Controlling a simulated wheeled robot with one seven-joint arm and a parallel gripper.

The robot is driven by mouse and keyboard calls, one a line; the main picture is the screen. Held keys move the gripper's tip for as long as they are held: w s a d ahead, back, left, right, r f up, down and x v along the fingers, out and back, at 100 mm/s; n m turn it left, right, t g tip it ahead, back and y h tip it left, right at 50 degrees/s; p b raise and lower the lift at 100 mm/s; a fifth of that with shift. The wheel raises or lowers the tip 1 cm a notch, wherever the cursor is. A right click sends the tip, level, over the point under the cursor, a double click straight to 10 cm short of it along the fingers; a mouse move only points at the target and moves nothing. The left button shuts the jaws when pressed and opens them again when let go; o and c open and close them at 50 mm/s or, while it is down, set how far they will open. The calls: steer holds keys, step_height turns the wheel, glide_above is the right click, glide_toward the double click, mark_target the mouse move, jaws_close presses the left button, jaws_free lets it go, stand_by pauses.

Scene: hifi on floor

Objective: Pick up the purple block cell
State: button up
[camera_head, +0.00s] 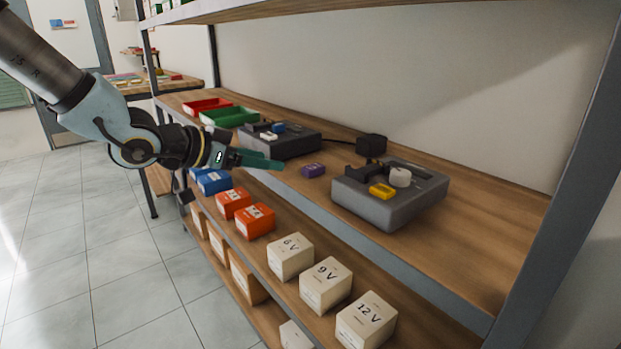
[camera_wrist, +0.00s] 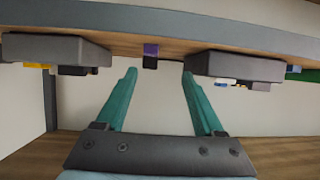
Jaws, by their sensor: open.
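The purple block cell (camera_head: 313,170) lies on the wooden shelf, between two grey devices, close to the shelf's front edge. It also shows in the wrist view (camera_wrist: 150,56), where it appears beyond and between my fingertips. My gripper (camera_head: 276,163) is open and empty, a little to the left of the purple block. Its two teal fingers (camera_wrist: 158,73) are spread apart in the wrist view, with nothing between them. The fingers do not appear to touch the block.
A grey device (camera_head: 387,208) with a yellow block (camera_head: 382,191) stands right of the purple block; another grey device (camera_head: 288,144) stands left. Green (camera_head: 230,116) and red (camera_head: 207,105) trays sit farther back. Labelled boxes (camera_head: 326,285) fill the shelf below. The upper shelf (camera_head: 230,12) overhangs.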

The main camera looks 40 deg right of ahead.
mark_target(312, 167)
steer(key=shift+m+g, duration=0.3)
steer(key=d, duration=0.1)
steer(key=s+d+b, duration=0.1)
steer(key=d, duration=0.1)
steer(key=s+d+f, duration=0.1)
steer(key=shift+d+f+b, duration=0.1)
steer(key=shift+d+b, duration=0.25)
steer(key=shift+w+b+x, duration=0.15)
steer(key=shift+b+x, duration=0.3)
steer(key=shift+x, duration=1.15)
steer(key=shift+w+b+x, duration=0.15)
steer(key=shift+b+x, duration=0.25)
steer(key=shift+x, duration=1.25)
steer(key=shift+f, duration=0.1)
steer(key=shift+a, duration=0.1)
jaws_close()
